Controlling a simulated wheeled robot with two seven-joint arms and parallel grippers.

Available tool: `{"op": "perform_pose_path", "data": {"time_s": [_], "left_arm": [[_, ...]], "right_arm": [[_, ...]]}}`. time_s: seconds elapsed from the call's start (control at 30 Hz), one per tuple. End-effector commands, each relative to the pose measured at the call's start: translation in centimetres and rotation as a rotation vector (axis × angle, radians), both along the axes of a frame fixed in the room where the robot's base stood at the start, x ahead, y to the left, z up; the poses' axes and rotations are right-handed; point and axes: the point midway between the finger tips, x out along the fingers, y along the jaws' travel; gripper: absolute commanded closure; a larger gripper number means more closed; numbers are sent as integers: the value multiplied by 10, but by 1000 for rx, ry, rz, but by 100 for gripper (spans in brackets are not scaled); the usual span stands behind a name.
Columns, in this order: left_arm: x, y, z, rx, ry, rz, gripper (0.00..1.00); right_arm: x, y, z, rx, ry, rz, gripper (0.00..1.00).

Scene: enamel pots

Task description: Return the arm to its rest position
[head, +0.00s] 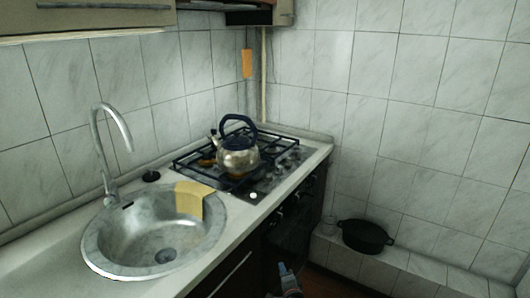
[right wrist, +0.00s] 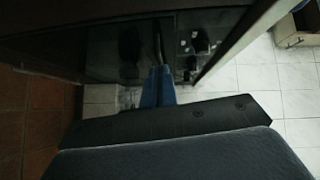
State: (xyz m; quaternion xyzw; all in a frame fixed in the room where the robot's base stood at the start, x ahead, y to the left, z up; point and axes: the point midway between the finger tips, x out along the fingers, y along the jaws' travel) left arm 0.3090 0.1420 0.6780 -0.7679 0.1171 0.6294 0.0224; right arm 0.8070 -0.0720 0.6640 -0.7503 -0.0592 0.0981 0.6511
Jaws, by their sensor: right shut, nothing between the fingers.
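My right gripper (head: 284,270) shows at the bottom edge of the head view, low in front of the dark oven front. Its blue fingers are together with nothing between them. In the right wrist view the shut fingers (right wrist: 158,88) point toward the dark cabinet and oven front. Most of my right arm is outside the head view. My left gripper is not in view.
A metal kettle (head: 238,155) with a dark handle stands on the gas stove (head: 264,182).

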Motion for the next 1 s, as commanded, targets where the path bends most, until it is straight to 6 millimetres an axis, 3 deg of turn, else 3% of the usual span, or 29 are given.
{"op": "perform_pose_path", "data": {"time_s": [0.13,0.27,0.37,0.57,0.77,1.0], "left_arm": [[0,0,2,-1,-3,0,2],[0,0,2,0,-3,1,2],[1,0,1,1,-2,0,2],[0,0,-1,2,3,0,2],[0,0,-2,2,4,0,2],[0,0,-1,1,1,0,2]], "right_arm": [[-7,14,-22,-154,82,97,100],[-16,25,-26,-323,144,211,100],[-26,31,-16,-473,176,311,100],[-55,30,22,-774,222,503,100],[-121,7,50,-1048,304,678,100],[-244,-33,66,-1257,461,843,100]]}}
